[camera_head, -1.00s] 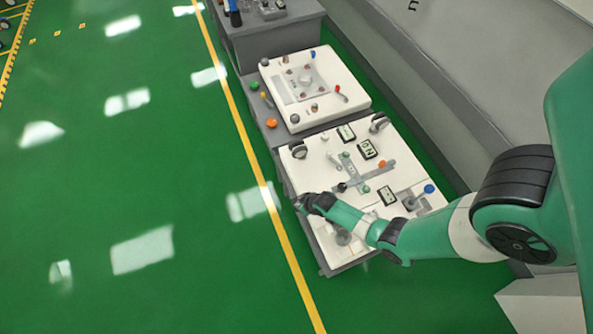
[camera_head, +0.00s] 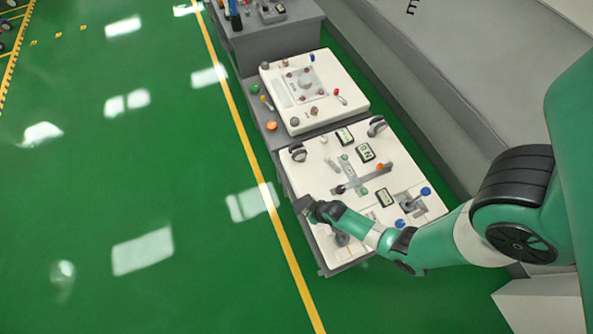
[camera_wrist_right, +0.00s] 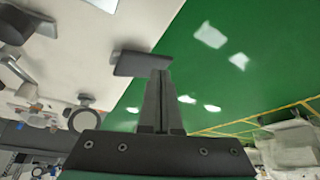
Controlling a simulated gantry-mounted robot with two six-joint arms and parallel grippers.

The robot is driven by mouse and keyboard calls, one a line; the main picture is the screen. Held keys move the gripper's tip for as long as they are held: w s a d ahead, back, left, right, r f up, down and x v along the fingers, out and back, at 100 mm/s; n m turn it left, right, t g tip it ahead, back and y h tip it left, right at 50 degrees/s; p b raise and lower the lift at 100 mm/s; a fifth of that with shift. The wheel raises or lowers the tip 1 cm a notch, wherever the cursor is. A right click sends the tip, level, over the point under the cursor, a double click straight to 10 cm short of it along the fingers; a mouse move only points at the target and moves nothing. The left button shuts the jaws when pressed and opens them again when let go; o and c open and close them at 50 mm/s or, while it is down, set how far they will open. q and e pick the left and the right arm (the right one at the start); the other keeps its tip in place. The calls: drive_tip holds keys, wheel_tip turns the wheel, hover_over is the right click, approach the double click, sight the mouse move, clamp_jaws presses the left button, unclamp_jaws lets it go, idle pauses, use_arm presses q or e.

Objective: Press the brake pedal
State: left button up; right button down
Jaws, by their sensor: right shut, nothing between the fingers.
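A dark grey plate that looks like the brake pedal (camera_wrist_right: 143,64) juts out past the edge of the white cart top in the right wrist view. In the head view it appears as a small dark plate (camera_head: 301,203) at the left edge of the near cart (camera_head: 310,180). My right gripper (camera_wrist_right: 161,76) is shut and empty, its fingertips right at the plate. I cannot tell whether they touch it. It also shows in the head view (camera_head: 313,210), with the wrist over the cart's left side. My left gripper is not in view.
The near cart top carries black wheels (camera_head: 377,126), small displays (camera_head: 365,152), a lever with an orange knob (camera_head: 379,167) and a blue-knobbed lever (camera_head: 425,191). A second white panel (camera_head: 350,100) stands behind. Green floor (camera_head: 170,200) lies open to the left.

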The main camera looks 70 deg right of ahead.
drive_tip(key=p+v, duration=0.4)
drive_tip(key=v, duration=0.6)
drive_tip(key=shift+p, duration=0.3)
